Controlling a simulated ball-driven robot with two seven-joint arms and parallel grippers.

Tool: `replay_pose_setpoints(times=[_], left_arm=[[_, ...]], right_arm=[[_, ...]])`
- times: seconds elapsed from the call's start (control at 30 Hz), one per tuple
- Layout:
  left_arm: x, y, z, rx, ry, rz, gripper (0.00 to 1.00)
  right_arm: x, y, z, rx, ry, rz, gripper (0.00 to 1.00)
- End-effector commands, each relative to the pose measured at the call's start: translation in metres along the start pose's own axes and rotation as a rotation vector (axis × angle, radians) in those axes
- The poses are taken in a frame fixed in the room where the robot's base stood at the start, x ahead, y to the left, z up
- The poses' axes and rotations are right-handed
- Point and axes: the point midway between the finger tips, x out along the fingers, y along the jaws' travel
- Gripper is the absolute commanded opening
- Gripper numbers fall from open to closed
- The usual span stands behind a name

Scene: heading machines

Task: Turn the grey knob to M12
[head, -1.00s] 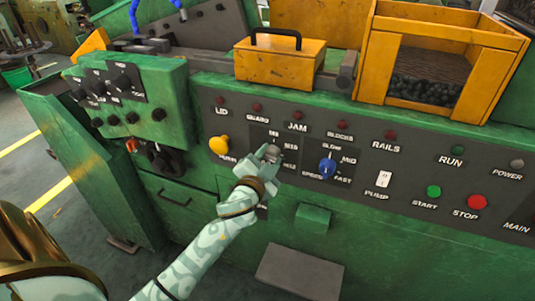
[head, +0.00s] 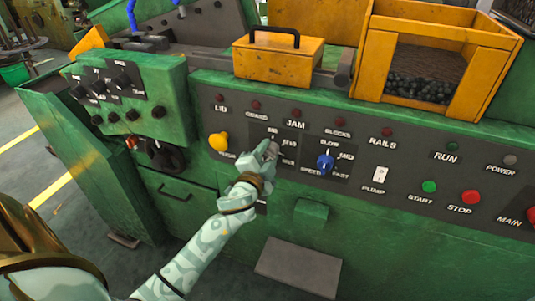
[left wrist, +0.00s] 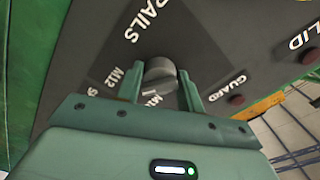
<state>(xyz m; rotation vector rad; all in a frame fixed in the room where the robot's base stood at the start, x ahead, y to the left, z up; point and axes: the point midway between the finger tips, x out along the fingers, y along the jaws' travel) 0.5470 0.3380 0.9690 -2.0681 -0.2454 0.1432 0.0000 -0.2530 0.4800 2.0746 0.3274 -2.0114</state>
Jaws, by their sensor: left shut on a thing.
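The grey knob (head: 271,150) sits on the dark control panel, under the JAM lamp. It shows closer in the left wrist view (left wrist: 161,71) as a round grey cap. My left gripper (head: 264,156) is at the knob, with its two green fingers (left wrist: 160,78) on either side of it, shut on it. In the left wrist view an M12 label (left wrist: 104,80) lies left of the fingers, and a partly covered label is just below the knob. I cannot tell which label the knob points to. My right gripper is not in view.
The pump switch (head: 380,174), green start button (head: 429,187) and red stop button (head: 470,196) are farther right. A yellow toolbox (head: 278,59) stands above.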

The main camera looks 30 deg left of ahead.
Motion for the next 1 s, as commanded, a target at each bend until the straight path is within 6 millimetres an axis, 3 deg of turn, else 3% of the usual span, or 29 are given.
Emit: replay_pose_setpoints(times=[0.07, 0.1, 0.13, 0.17, 0.43, 0.57, 1.0], left_arm=[[-0.001, 0.002, 0.0, 0.001, 0.0, 0.003, 0.15], [-0.001, 0.002, 0.0, 0.001, 0.0, 0.003, 0.49], [-0.001, 0.002, 0.0, 0.001, 0.0, 0.003, 0.57], [0.0, 0.002, 0.0, 0.001, 0.0, 0.003, 0.59], [-0.001, 0.001, 0.0, 0.0, 0.0, 0.002, 0.59], [-0.012, 0.001, 0.0, -0.001, 0.0, 0.002, 0.59], [-0.123, 0.003, 0.001, -0.002, -0.004, 0.005, 0.59]], right_arm=[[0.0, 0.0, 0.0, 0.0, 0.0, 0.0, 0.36], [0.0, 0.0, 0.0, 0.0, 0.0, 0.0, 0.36], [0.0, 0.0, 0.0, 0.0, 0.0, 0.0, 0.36], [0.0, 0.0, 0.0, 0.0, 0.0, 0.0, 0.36], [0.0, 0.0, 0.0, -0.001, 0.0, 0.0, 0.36], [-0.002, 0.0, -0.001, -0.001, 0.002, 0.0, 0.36], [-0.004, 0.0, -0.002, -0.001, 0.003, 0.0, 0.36]])
